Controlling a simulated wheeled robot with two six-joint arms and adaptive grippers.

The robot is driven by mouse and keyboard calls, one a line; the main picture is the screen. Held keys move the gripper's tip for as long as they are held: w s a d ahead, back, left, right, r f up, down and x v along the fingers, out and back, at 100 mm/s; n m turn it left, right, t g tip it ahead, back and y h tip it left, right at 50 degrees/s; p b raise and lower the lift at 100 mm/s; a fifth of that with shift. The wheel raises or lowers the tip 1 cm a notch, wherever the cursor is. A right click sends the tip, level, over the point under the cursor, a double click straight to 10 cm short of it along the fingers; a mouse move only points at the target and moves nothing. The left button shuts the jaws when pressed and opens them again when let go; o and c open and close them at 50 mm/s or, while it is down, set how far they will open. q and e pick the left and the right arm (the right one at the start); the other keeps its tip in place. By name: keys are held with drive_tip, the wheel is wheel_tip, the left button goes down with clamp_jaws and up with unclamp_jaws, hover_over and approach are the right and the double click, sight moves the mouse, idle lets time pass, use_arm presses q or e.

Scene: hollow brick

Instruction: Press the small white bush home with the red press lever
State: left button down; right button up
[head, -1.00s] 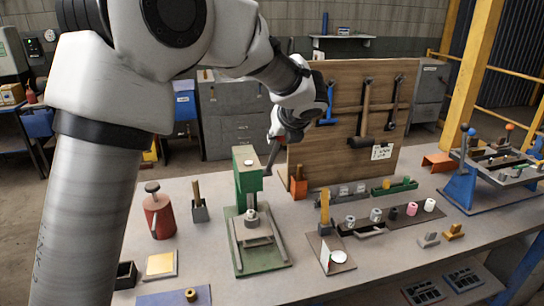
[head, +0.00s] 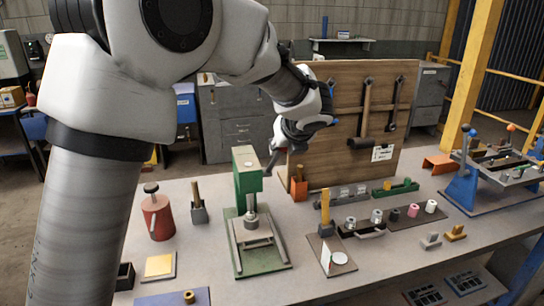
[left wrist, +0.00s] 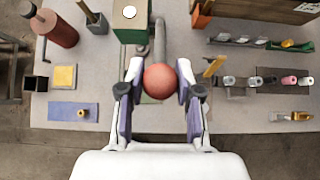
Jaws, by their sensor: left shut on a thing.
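The green press (head: 247,180) stands on the bench, its ram above a green base with rails. A small pale bush (head: 251,222) sits upright under the ram; the gap between them is hard to make out. The press lever's grey arm (left wrist: 160,45) ends in a red ball knob (left wrist: 161,81). My left gripper (left wrist: 160,88) is shut on this knob, one finger on each side. In the head view my left gripper (head: 286,148) is behind and right of the press, and the knob is hidden. My right gripper is out of view.
A dark strip (head: 394,223) with several small cylinders lies to the right. A stand with a white disc (head: 339,258) is beside the press. A red can (head: 158,216) and a brush holder (head: 199,214) stand left. A wooden tool board (head: 345,85) rises behind.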

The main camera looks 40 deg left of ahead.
use_arm(q)
drive_tip(key=shift+s+d+f+b, duration=0.4)
drive_tip(key=shift+d+f, duration=0.05)
drive_tip(key=shift+f, duration=0.25)
drive_tip(key=shift+s+d+f+b, duration=0.4)
drive_tip(key=shift+d+f, duration=0.05)
drive_tip(key=shift+f, duration=0.2)
drive_tip(key=shift+s+d+f+b, duration=0.35)
drive_tip(key=shift+f+b, duration=0.2)
drive_tip(key=shift+f, duration=0.25)
drive_tip(key=shift+s+d+f+b, duration=0.3)
drive_tip(key=shift+d+f+b, duration=0.15)
drive_tip(key=shift+f, duration=0.4)
drive_tip(key=shift+s+d+f+b, duration=0.3)
drive_tip(key=shift+f+b, duration=0.3)
drive_tip(key=shift+f, duration=0.2)
drive_tip(key=shift+s+d+f+b, duration=0.2)
drive_tip(key=shift+f+b, duration=0.45)
drive_tip(key=shift+f, duration=0.25)
drive_tip(key=shift+s+d+f+b, duration=0.15)
drive_tip(key=shift+d+f+b, duration=0.1)
drive_tip(key=shift+f+b, duration=0.5)
drive_tip(key=shift+s+d+f+b, duration=0.2)
drive_tip(key=shift+f+b, duration=0.3)
drive_tip(key=shift+f, duration=0.55)
